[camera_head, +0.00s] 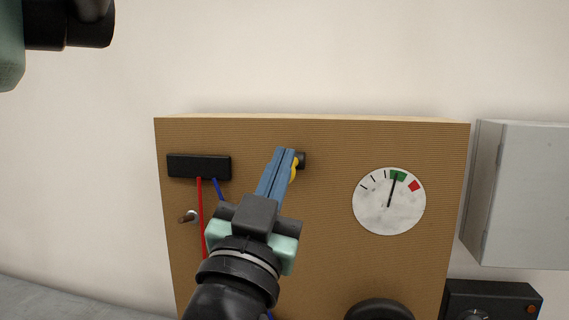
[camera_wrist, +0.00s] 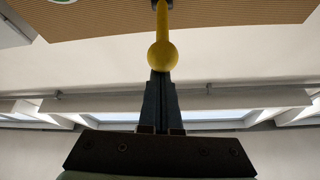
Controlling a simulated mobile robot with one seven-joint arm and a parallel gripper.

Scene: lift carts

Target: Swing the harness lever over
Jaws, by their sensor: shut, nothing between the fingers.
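A yellow lever (camera_head: 295,172) is mounted on a brown panel (camera_head: 325,270) by a small black pivot (camera_head: 302,159). In the head view my gripper (camera_head: 286,152) covers most of the lever, leaving only a strip to the right of the fingers. In the wrist view the lever's round yellow knob (camera_wrist: 162,56) overlaps the tips of my gripper (camera_wrist: 160,73). The two blue fingers are together with nothing between them. I cannot tell whether they touch the lever.
A black block (camera_head: 198,166) with red and blue wires is at the panel's left, above a small metal peg (camera_head: 188,216). A round dial (camera_head: 389,212) has its needle at the green mark. A grey box (camera_head: 525,200) stands at the right. The panel between lever and dial is clear.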

